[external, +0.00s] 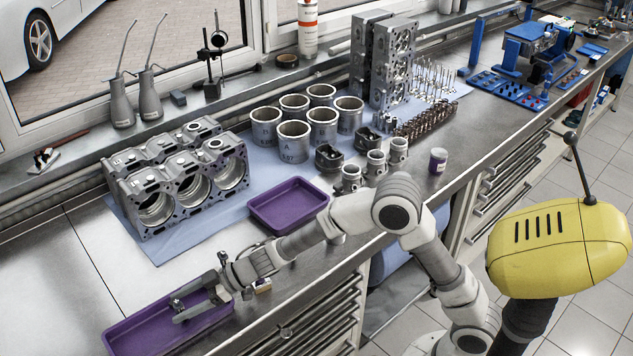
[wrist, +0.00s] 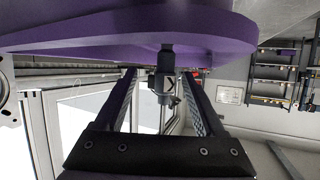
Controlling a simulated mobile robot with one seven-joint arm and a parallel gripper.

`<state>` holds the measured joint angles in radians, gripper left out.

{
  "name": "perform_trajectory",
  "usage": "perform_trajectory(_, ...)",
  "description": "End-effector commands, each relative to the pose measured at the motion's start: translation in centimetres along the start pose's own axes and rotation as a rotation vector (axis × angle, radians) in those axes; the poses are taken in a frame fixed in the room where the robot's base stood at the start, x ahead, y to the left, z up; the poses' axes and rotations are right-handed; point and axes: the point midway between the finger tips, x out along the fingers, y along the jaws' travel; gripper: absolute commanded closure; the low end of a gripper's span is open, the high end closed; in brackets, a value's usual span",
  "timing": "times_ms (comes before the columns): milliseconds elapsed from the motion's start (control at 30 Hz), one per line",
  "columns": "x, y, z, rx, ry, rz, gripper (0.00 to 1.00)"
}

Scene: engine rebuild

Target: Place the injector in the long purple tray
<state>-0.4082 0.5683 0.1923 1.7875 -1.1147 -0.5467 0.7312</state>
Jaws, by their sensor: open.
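The long purple tray (external: 135,325) lies on the bench at the lower left, and its purple surface fills the top of the wrist view (wrist: 130,40). My gripper (external: 177,311) is low over the tray with its two fingers apart. A small dark piece, which looks like the injector (external: 177,303), is at the fingertips within the tray's outline. In the wrist view the dark injector (wrist: 166,84) shows between the open fingers, its end against the purple surface. A gap shows beside the fingers there. Its full shape is partly hidden in the external view.
A smaller purple tray (external: 290,205) sits on the blue cloth, near my forearm. An engine block (external: 180,180), several cylinder liners (external: 292,142) and pistons (external: 351,178) stand behind. A small box-like item (external: 262,286) lies beside my wrist. Bare bench shows left of the cloth.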

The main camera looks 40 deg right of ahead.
Motion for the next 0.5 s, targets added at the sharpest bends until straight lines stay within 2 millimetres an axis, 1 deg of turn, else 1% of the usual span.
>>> perform_trajectory(33, -1.0, 0.1, -0.2, 0.001, 0.000, 0.004, 0.29)
perform_trajectory(300, -6.9, 0.1, -0.3, -0.001, 0.000, 0.004, 0.29)
perform_trajectory(400, -8.7, 0.1, -0.2, 0.000, 0.000, 0.003, 0.29)
perform_trajectory(500, -9.9, 0.0, -0.2, -0.001, 0.000, 0.001, 0.29)
